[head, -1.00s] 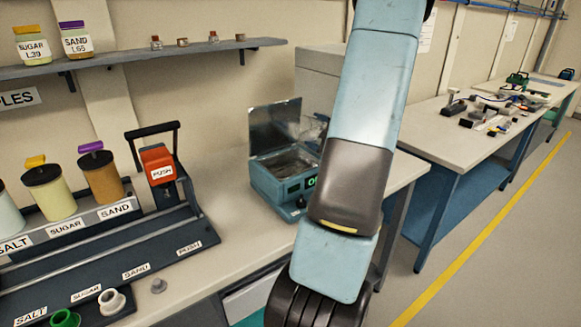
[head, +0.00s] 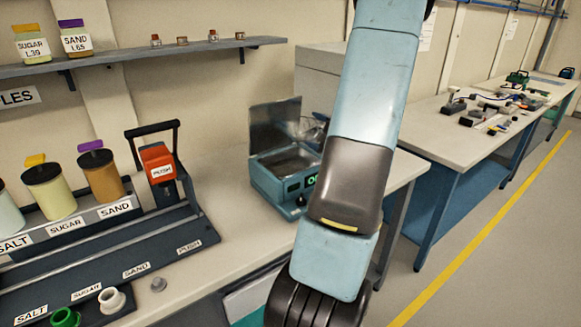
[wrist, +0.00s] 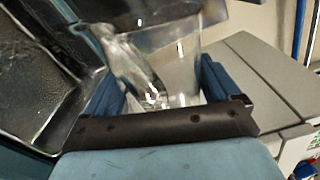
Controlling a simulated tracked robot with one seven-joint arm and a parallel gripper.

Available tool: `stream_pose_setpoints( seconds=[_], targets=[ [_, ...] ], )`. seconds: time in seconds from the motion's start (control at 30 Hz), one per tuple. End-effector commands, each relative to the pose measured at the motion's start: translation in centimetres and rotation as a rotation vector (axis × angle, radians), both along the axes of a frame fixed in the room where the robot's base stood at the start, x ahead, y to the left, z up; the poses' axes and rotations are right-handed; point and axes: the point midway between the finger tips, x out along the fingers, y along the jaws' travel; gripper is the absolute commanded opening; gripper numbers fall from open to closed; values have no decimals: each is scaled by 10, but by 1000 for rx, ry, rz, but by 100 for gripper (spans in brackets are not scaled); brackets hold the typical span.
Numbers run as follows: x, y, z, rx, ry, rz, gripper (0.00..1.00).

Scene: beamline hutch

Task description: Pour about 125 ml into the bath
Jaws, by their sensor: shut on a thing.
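The bath (head: 270,183) is a blue-grey box with a green display and a raised lid (head: 275,127), standing on the near bench. Its open basin also shows at the left of the wrist view (wrist: 38,95). My gripper (wrist: 157,84) is shut on a clear glass vessel (wrist: 185,68), one blue finger on each side. The vessel looks tilted; how much liquid it holds I cannot tell. In the head view, part of the vessel (head: 313,129) shows above the bath's right side, and my arm hides the gripper and the rest.
On the left stands a dispenser rack with sugar (head: 50,193) and sand (head: 101,178) jars and a red PUSH block (head: 158,163). A shelf (head: 130,56) runs above. A cluttered second bench (head: 430,140) stands at the right.

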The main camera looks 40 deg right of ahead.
Motion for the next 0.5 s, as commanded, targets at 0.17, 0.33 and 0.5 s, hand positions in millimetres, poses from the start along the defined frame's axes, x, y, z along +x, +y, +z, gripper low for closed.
stream_pose_setpoints(
  seconds=[0.17, 0.33, 0.5],
  targets=[
    [0, 2, 0, -15, 1, 0, 49],
    [0, 4, -1, -29, 2, 0, 49],
    [1, 6, -1, -43, 2, 1, 49]
  ],
)
